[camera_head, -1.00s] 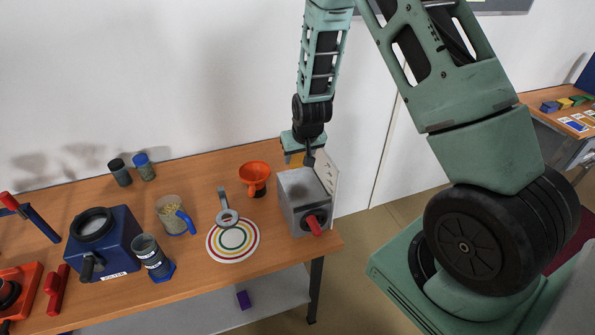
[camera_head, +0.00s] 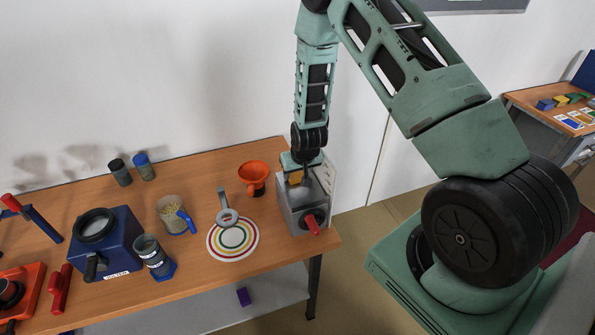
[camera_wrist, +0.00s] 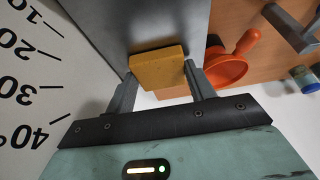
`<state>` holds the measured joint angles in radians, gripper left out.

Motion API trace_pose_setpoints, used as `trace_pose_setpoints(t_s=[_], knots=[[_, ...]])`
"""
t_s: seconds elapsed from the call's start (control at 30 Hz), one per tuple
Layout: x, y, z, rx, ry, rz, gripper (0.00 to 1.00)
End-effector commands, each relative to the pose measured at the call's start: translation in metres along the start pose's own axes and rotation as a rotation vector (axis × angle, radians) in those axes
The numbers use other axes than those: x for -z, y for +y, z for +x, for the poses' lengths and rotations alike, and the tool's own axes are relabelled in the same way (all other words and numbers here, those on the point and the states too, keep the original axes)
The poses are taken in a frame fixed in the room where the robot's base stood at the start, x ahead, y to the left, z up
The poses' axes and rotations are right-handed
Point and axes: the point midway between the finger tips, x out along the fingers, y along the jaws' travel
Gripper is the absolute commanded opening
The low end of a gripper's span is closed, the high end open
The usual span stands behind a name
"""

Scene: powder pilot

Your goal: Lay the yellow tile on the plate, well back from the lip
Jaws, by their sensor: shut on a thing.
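The yellow tile (camera_wrist: 158,70) is between the two fingers of my gripper (camera_wrist: 160,76) in the wrist view. In the head view the tile (camera_head: 295,178) shows as a small yellow patch under my gripper (camera_head: 299,172), over the top of a grey metal box (camera_head: 298,217) with a red knob. The grey plate surface (camera_wrist: 125,25) lies just beyond the tile in the wrist view. I cannot tell whether the tile touches it. The plate's lip cannot be made out.
A white angle scale panel (camera_wrist: 30,75) stands close beside my gripper. A jar (camera_head: 174,215) and a blue device (camera_head: 108,245) stand farther left.

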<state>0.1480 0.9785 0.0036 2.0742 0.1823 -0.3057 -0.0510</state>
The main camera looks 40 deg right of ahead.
Motion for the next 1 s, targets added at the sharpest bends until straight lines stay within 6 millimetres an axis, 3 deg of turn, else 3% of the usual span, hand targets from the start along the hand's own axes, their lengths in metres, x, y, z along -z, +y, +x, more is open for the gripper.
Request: trace_pose_setpoints(t_s=[0.03, 0.1, 0.53, 1.0], knots=[[0.000, 0.000, 0.001, 0.000, 0.000, 0.000, 0.62], [0.000, 0.000, 0.000, 0.000, 0.000, 0.000, 0.76], [0.001, 0.000, -0.007, 0.000, 0.002, -0.001, 0.76], [0.001, -0.001, -0.078, 0.001, 0.005, -0.001, 0.76]])
